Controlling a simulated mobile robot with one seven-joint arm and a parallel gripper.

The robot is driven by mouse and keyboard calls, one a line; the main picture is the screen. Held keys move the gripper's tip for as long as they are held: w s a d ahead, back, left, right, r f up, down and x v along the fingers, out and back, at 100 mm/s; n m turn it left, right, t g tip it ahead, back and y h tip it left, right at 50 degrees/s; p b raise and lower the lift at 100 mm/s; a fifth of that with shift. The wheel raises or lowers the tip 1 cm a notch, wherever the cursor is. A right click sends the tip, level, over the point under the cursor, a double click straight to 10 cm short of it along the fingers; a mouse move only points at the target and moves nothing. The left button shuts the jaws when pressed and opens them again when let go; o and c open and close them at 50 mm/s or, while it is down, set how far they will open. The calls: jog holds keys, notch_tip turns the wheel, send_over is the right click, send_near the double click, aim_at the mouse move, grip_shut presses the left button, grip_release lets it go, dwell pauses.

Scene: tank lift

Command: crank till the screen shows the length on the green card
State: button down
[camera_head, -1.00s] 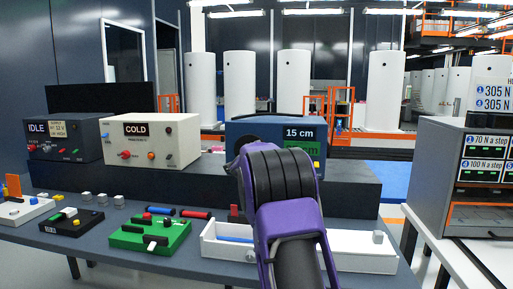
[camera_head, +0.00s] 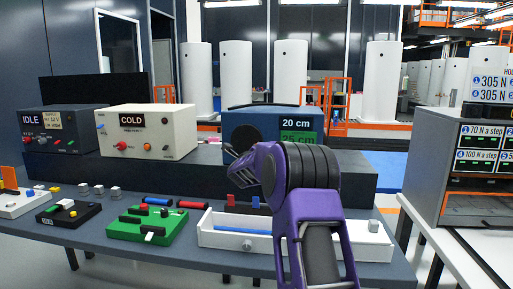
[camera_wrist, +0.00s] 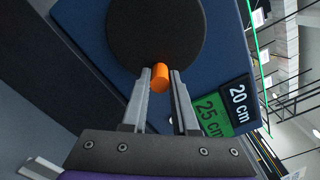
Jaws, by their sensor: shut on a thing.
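The blue box (camera_head: 231,118) stands on the dark shelf. Its black screen (camera_head: 295,122) reads "20 cm". The green card (camera_head: 297,138) under the screen reads "25 cm", partly covered by my purple arm in the head view. In the wrist view the screen (camera_wrist: 239,100) and the green card (camera_wrist: 212,115) both show clearly. A round black disc (camera_wrist: 155,30) on the box front carries an orange crank knob (camera_wrist: 160,78) at its rim. My gripper (camera_wrist: 161,76) is shut on the orange knob, one finger on each side.
A cream COLD box (camera_head: 147,133) and a dark IDLE box (camera_head: 60,133) stand to the left. In front are a green block tray (camera_head: 148,226) and a white open tray (camera_head: 372,247). A grey cabinet (camera_head: 432,160) stands right, beyond a gap.

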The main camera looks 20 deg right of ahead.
jog(key=m, duration=0.1)
jog(key=f+m, duration=0.1)
jog(key=shift+w+a+m, duration=0.2)
jog(key=shift+a+m, duration=0.1)
jog(key=shift+m, duration=0.1)
jog(key=shift+w+a+f+m, duration=0.3)
jog(key=shift+a+m, duration=0.15)
jog(key=shift+m, duration=1.2)
jog(key=shift+w+a+f+m, duration=0.25)
jog(key=shift+a+m, duration=0.25)
jog(key=shift+m, duration=1.1)
jog(key=shift+w+a+f+m, duration=0.2)
jog(key=shift+w+a+m, duration=0.2)
jog(key=shift+m, duration=1.25)
jog(key=shift+a, duration=0.1)
jog(key=c, duration=0.7)
grip_release()
